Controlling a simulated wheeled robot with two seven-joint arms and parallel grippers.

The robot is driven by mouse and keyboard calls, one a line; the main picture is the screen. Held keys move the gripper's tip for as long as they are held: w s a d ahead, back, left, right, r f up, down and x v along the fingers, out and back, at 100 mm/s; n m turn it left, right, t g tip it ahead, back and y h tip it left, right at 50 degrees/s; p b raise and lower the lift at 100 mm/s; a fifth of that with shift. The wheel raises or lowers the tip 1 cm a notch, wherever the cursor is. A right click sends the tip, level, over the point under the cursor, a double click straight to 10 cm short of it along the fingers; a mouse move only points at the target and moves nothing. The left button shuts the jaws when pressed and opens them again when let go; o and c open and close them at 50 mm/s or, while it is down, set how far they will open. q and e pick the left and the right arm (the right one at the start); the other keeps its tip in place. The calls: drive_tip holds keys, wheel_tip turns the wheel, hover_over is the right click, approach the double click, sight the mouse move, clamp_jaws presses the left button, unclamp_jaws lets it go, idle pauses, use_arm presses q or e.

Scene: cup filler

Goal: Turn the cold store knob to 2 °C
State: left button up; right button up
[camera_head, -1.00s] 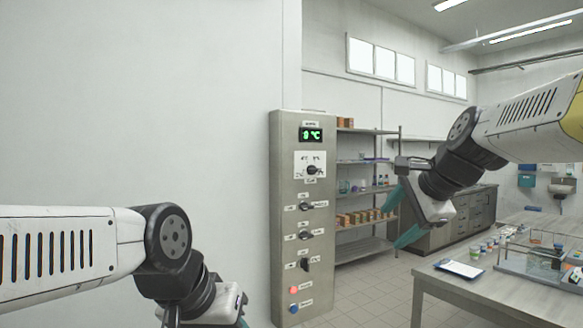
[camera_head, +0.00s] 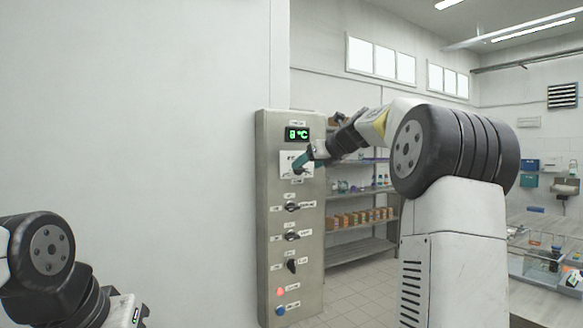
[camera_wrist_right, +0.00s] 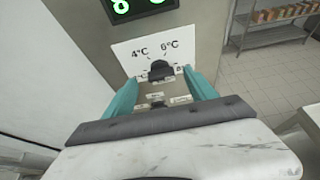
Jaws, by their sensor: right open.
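The cold store knob (camera_wrist_right: 160,70) is black and sits on a white dial plate (camera_wrist_right: 122,55) on the steel control column (camera_head: 264,215). In the right wrist view the plate shows 4 °C and 6 °C above the knob and an 8 at its right. Which mark the knob points to is unclear. The green display (camera_head: 297,134) reads 8 °C. My right gripper (camera_wrist_right: 160,76) is open, its teal fingers on either side of the knob; contact is not clear. In the head view the right gripper (camera_head: 301,162) largely hides the knob. My left gripper's fingers are out of view.
Below the dial are several black switches (camera_head: 291,236), a red light (camera_head: 281,291) and a blue button (camera_head: 280,310). Shelves with boxes (camera_head: 358,217) stand behind at the right. A metal table (camera_head: 540,305) is at the far right. A blank wall lies left of the column.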

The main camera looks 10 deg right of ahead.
sight(301, 170)
drive_tip(key=shift+x, duration=1.15)
drive_tip(key=shift+c, duration=0.3)
drive_tip(key=c, duration=1.3)
